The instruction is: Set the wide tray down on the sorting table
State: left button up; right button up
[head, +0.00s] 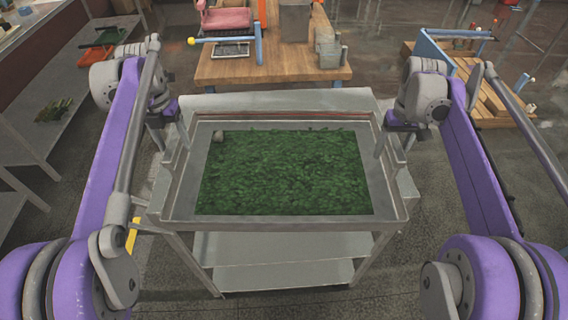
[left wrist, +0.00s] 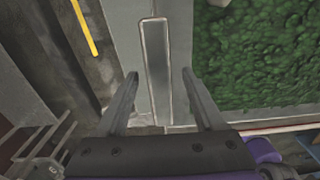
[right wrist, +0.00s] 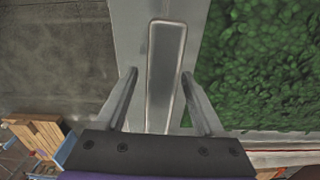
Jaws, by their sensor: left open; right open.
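The wide tray (head: 285,224) is a grey metal tray with a layer of green leaves (head: 285,175) inside. It appears to rest level on the grey metal sorting table (head: 270,101). My left gripper (head: 172,140) is at the tray's left side. In the left wrist view its open fingers (left wrist: 159,76) stand on either side of the tray's grey side handle (left wrist: 156,45). My right gripper (head: 392,145) is at the tray's right side. In the right wrist view its open fingers (right wrist: 161,74) stand on either side of the other handle (right wrist: 166,50). Any finger contact is unclear.
A wooden table (head: 275,72) with a pink-seated item and grey equipment stands behind. A grey side bench (head: 70,125) with a green bundle is at the left. A wooden slatted rack (head: 490,95) is at the right. A lower shelf (head: 285,272) is under the sorting table.

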pick_arm(q)
jog(key=shift+c, duration=0.2)
pick_arm(e)
jog(key=shift+c, duration=0.2)
pick_arm(q)
grip_shut()
pick_arm(e)
grip_shut()
pick_arm(q)
jog(key=shift+r, duration=0.1)
pick_arm(e)
jog(key=shift+r, duration=0.1)
dwell(0.4)
